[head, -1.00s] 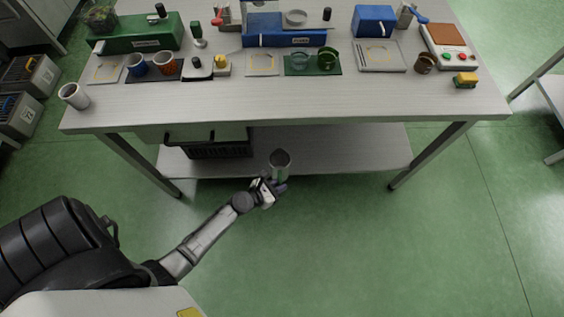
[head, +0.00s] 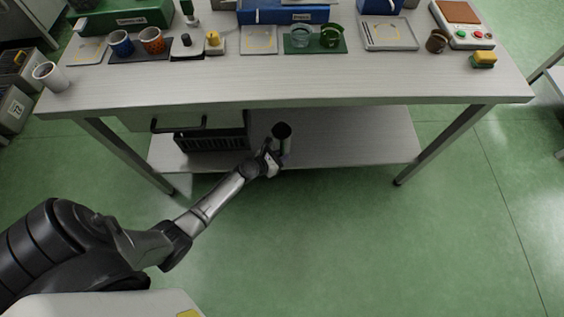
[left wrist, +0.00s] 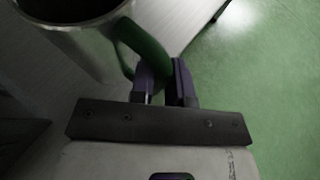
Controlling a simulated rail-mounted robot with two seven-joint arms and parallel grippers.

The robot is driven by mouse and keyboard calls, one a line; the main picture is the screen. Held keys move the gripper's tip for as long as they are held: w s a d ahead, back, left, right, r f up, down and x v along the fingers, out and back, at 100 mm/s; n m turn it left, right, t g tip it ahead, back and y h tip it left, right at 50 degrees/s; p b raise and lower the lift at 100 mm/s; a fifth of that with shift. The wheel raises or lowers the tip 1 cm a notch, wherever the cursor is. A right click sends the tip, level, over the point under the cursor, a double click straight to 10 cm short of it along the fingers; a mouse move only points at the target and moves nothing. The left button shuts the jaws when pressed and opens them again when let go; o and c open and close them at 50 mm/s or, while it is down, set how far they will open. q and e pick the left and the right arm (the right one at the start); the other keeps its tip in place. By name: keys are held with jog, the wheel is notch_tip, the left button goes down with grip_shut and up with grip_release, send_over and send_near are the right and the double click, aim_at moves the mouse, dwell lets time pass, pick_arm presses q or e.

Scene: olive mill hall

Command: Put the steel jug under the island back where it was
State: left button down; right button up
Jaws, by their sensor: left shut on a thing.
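The steel jug (head: 283,132) is at the front part of the island's lower shelf (head: 350,140), under the tabletop. My left gripper (head: 272,158) is at the jug's near side, shut on its handle. In the left wrist view the jug's body (left wrist: 95,45) is at upper left, its dark mouth partly cut off. Its green handle (left wrist: 145,45) runs down between the two fingers of my left gripper (left wrist: 165,84). The jug looks upright in the head view. I cannot tell whether its base touches the shelf. My right gripper is not in view.
A black crate (head: 212,138) stands on the shelf left of the jug, below a drawer (head: 180,120). The shelf right of the jug is clear. The tabletop (head: 300,88) overhangs above. Island legs (head: 440,145) stand at both sides. A white cup (head: 50,76) is at the tabletop's left edge.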

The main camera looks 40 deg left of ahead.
pick_arm(q)
jog(key=shift+f+b, duration=1.9)
jog(key=shift+f, duration=0.1)
jog(key=shift+f, duration=0.1)
jog(key=c, duration=1.6)
grip_release()
jog(key=shift+f, duration=0.1)
jog(key=o, duration=0.5)
